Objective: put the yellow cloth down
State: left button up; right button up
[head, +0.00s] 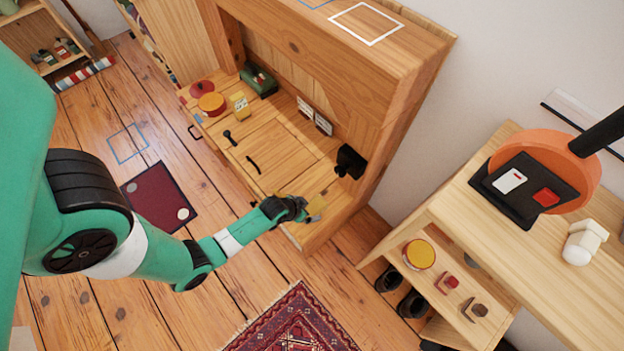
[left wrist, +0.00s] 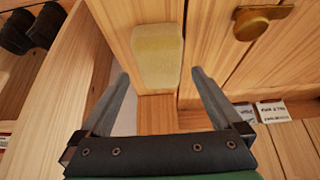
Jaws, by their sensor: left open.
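The pale yellow cloth (left wrist: 158,55) is a folded block-like shape against the light wood in the left wrist view. In the head view it shows as a small yellowish patch (head: 317,207) at the near right end of the low wooden cabinet top (head: 318,187). My left gripper (head: 303,210) is at the cloth, partly hiding it in the head view. In the left wrist view its two fingers (left wrist: 160,76) are spread apart, with the cloth ahead of the gap and nothing clamped. Whether a fingertip touches the cloth is unclear. My right gripper is not seen.
A black object (head: 350,162) is fixed on the cabinet's right side panel. Dark handles (head: 253,165) and several small items are farther along the cabinet. A wooden shelf table (head: 490,215) stands right, with an orange disc (head: 560,165). A patterned rug (head: 295,325) lies in front.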

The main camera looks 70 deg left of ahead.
pick_arm(q)
jog(key=p+v, duration=0.3)
jog(key=v, duration=0.4)
jog(key=shift+r, duration=0.2)
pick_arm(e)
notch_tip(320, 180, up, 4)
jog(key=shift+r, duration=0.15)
pick_arm(q)
jog(key=shift+s, duration=0.1)
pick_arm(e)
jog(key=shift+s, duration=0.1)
